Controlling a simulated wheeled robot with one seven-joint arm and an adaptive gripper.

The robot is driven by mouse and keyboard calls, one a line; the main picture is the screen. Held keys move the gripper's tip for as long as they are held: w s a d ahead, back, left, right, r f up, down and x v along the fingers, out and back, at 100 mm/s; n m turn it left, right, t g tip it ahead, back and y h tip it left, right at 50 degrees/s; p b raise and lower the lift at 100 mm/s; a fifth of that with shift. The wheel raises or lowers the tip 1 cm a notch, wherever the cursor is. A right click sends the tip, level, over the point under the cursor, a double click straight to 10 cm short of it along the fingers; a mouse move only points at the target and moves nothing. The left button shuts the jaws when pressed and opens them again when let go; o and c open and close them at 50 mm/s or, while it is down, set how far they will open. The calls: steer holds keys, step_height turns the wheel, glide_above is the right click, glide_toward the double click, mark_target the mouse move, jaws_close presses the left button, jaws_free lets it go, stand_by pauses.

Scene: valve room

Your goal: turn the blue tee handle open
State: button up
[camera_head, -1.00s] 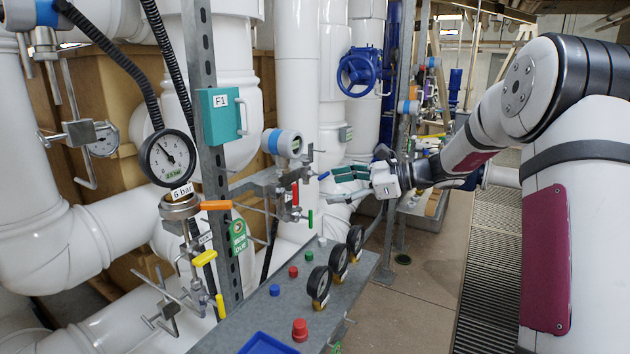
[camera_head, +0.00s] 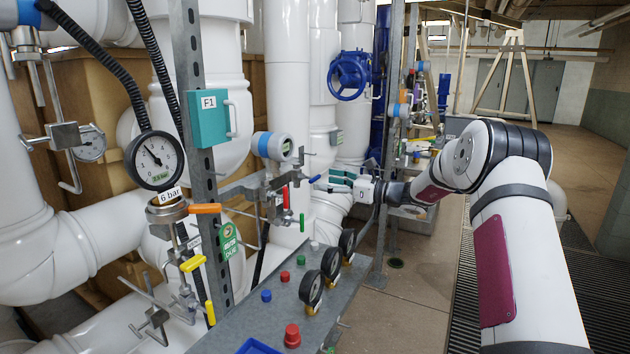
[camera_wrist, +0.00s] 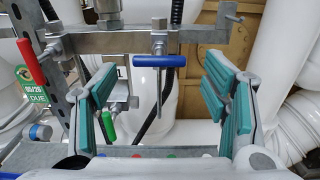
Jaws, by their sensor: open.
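The blue tee handle (camera_wrist: 159,60) shows in the wrist view as a level bar on a metal stem, ahead of my gripper and roughly midway between the fingers. It also shows small in the head view (camera_head: 315,178), just left of the fingertips. My gripper (camera_wrist: 160,100) is open and empty, its teal-padded fingers spread to either side below the handle. In the head view my gripper (camera_head: 338,180) points left toward the handle. The handle and the fingers appear apart.
A red lever (camera_wrist: 31,62) and a green lever (camera_wrist: 108,126) sit left of the handle. A metal bar (camera_wrist: 110,42) runs behind it. Below stands a grey panel (camera_head: 265,317) with gauges and buttons. A blue handwheel (camera_head: 349,73) is on the pipe behind.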

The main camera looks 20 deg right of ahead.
mark_target(317, 179)
steer(key=shift+x, duration=2.3)
steer(key=c, duration=1.2)
